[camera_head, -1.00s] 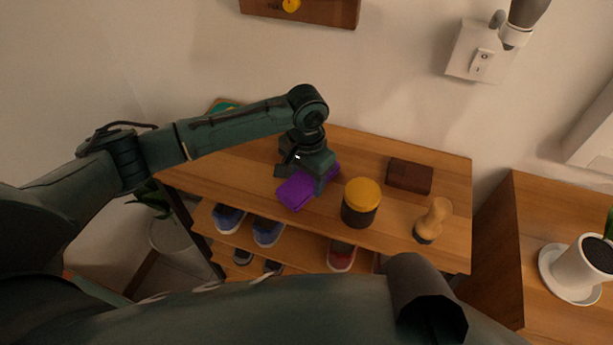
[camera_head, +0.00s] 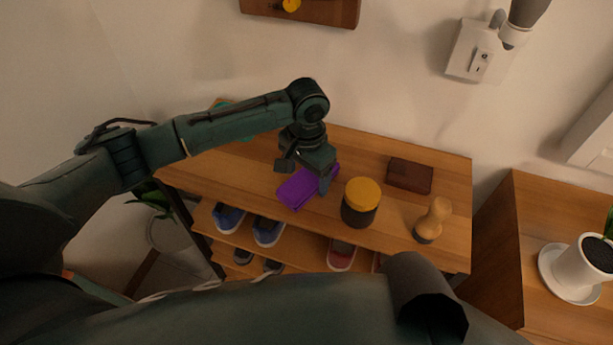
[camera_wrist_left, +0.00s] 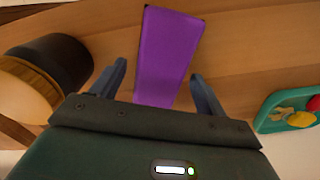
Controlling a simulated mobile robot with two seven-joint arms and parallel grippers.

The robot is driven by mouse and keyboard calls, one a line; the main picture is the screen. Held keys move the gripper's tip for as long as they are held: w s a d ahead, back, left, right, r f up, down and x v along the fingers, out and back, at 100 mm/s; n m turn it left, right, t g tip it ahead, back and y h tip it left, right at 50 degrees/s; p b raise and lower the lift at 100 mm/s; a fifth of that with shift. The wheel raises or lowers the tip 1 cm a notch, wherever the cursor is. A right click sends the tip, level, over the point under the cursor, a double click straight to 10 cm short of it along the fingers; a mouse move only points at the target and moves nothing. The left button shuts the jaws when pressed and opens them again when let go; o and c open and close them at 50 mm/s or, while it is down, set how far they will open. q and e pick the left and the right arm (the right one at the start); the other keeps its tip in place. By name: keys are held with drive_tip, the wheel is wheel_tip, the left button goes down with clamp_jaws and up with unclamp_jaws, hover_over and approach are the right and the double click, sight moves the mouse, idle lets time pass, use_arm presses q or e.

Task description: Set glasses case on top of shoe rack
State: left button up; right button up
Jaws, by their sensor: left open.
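The purple glasses case (camera_head: 297,193) lies flat on the wooden top of the shoe rack (camera_head: 225,172). My left gripper (camera_head: 304,178) is above it, pointing down, and covers its far part in the head view. In the left wrist view the case (camera_wrist_left: 168,50) lies between the spread fingers of the gripper (camera_wrist_left: 158,72), with space on both sides. The fingers are open and hold nothing. My right gripper is not in view.
A jar with a yellow lid (camera_head: 362,192) stands just right of the case. A dark brown box (camera_head: 410,176) and a wooden grinder (camera_head: 434,220) are farther right. A teal tray (camera_wrist_left: 290,105) lies left on the rack top. Shoes (camera_head: 268,230) fill the lower shelves.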

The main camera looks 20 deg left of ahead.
sight(307, 178)
use_arm(q)
wheel_tip(307, 178, up, 11)
idle(0.3)
idle(0.5)
